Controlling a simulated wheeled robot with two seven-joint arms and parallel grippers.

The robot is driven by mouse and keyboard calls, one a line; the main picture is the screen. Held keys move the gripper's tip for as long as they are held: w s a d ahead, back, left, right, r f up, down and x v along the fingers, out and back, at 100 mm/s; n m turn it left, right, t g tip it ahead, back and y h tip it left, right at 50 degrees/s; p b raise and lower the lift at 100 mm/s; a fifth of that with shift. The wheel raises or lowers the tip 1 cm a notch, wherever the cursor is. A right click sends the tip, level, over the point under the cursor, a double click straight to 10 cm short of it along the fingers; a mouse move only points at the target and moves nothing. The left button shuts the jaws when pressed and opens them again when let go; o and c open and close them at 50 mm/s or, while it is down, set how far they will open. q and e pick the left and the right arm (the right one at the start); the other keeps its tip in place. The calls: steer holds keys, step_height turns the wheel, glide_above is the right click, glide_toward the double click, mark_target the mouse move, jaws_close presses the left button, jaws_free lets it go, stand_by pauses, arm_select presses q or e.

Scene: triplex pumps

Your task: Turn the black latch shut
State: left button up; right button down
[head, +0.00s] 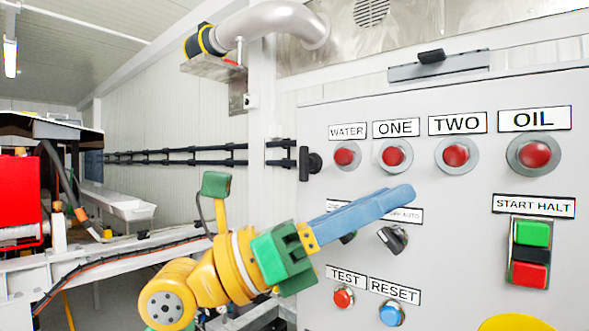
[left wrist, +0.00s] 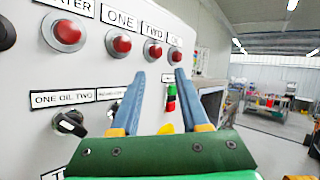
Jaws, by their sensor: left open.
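A black latch (head: 309,163) sticks out at the left edge of the grey control panel, level with the lamp row. It stands upright. A black knob-like piece at the left edge of the left wrist view (left wrist: 6,30) looks like the same latch. A second black handle (head: 431,56) sits on a metal bracket at the panel's top. My left gripper (head: 405,195) is in front of the panel, below and right of the left-edge latch. Its blue fingers are apart and empty in the left wrist view (left wrist: 160,76). They hide part of the selector labels.
The panel (head: 330,220) carries several red lamps, including the OIL lamp (head: 534,155), selector knobs (head: 392,238), and a green-and-red START HALT switch (head: 530,252). TEST (head: 343,298) and RESET (head: 391,312) buttons sit low. Black rails (head: 190,155) run along the wall left of the panel.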

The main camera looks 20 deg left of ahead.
arm_select(q)
step_height(320, 180, up, 2)
steer(key=w+a+n+t+y, duration=0.1)
steer(key=w+a+t+y, duration=0.15)
steer(key=t+y, duration=0.2)
steer(key=n+t+y, duration=0.3)
steer(key=n+y, duration=0.3)
steer(key=y, duration=0.4)
glide_toward(301, 154)
steer(key=w, duration=0.1)
steer(key=p+x, duration=0.3)
steer(key=x, duration=0.4)
steer(key=shift+w+d+f, duration=0.1)
steer(key=shift+w+d, duration=0.2)
steer(key=shift+s+a, duration=0.1)
steer(key=shift+s, duration=0.15)
jaws_close()
